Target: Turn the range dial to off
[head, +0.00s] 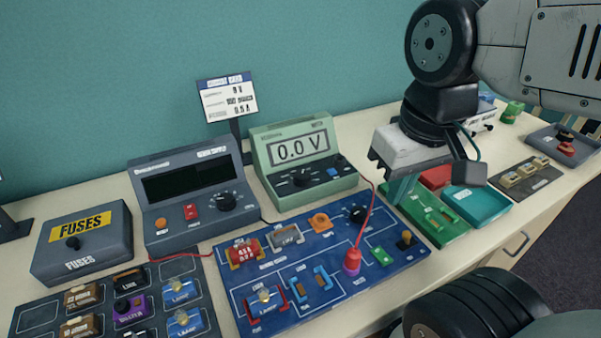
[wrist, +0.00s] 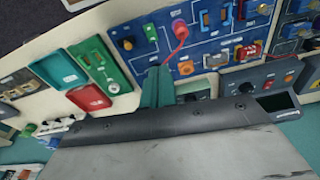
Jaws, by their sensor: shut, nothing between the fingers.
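The green meter (head: 304,150) stands at the back middle of the table, and its screen reads 0.0 V. The dial's setting is too small to read. My gripper (head: 396,198) is to the right of the meter, apart from the dial, with its teal fingers shut and empty, pointing down near the circuit board. In the wrist view the fingers (wrist: 158,78) point at the gap by the blue board, and the meter is mostly hidden.
The blue circuit board (head: 330,254) with a red lead lies in front of the meter. The grey power supply (head: 188,190) stands left of it, with a fuses box (head: 81,242) farther left. A green board (head: 430,226) and a teal tray (head: 476,206) lie to the right.

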